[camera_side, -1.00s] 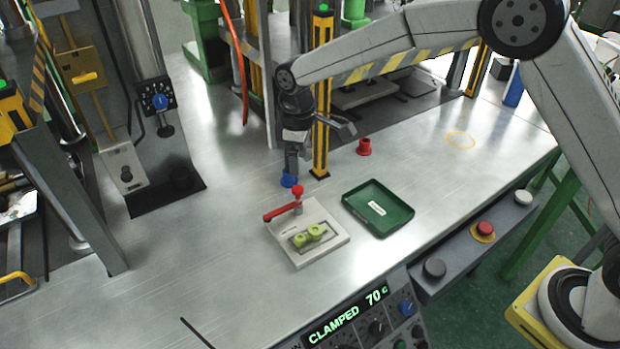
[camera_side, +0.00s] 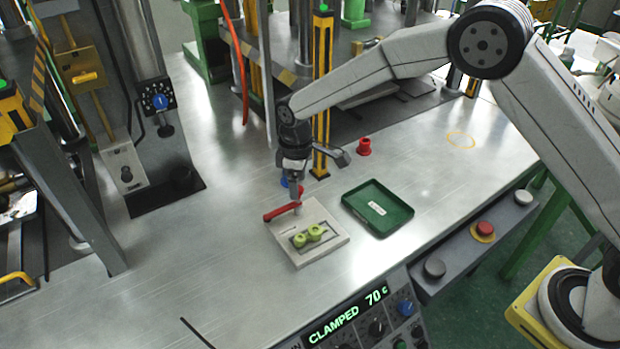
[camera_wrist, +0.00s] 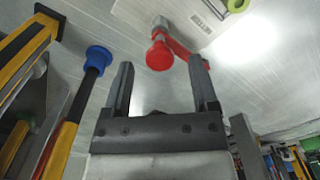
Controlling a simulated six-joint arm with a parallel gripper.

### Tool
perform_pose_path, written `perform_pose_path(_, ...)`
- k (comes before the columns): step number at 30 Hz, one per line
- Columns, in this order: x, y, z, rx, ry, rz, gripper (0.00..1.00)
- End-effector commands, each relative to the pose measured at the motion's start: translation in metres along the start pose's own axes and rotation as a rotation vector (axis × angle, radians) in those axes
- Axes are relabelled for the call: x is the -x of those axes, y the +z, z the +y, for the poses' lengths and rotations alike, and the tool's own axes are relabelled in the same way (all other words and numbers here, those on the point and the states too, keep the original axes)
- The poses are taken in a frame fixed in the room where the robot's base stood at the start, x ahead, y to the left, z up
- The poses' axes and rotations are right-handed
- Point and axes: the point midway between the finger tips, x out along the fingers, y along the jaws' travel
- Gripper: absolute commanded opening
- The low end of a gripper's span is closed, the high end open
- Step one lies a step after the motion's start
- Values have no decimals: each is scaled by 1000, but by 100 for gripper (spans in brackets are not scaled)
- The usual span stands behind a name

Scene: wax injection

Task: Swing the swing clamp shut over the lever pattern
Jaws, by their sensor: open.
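The swing clamp (camera_side: 281,212) is a red bar on a post at the back left corner of a pale fixture plate (camera_side: 322,252). Its bar points left, away from the yellow-green lever pattern (camera_side: 308,237), which lies in the plate's recess. In the wrist view the clamp's red knob (camera_wrist: 159,54) shows between and beyond the fingertips. My gripper (camera_side: 295,198) is at the clamp's pivot end and hides part of it in the side view. Its fingers stand apart in the wrist view (camera_wrist: 161,75), and the knob is not gripped.
A green tray (camera_side: 378,208) lies right of the plate. A red cup-like part (camera_side: 364,146) stands behind it. A blue-topped part (camera_wrist: 99,56) is left of my fingers. A yellow-black post (camera_side: 321,100) rises close behind my gripper. The table left of the plate is clear.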

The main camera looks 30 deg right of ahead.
Motion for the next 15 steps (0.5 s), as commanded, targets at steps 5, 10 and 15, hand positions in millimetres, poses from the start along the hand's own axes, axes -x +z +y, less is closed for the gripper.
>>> perform_pose_path(5, -11, 0, 0, 0, 0, 1, 75)
perform_pose_path(10, -12, 0, 0, 0, 1, 1, 75)
perform_pose_path(15, -12, 0, 0, 0, 1, 2, 66)
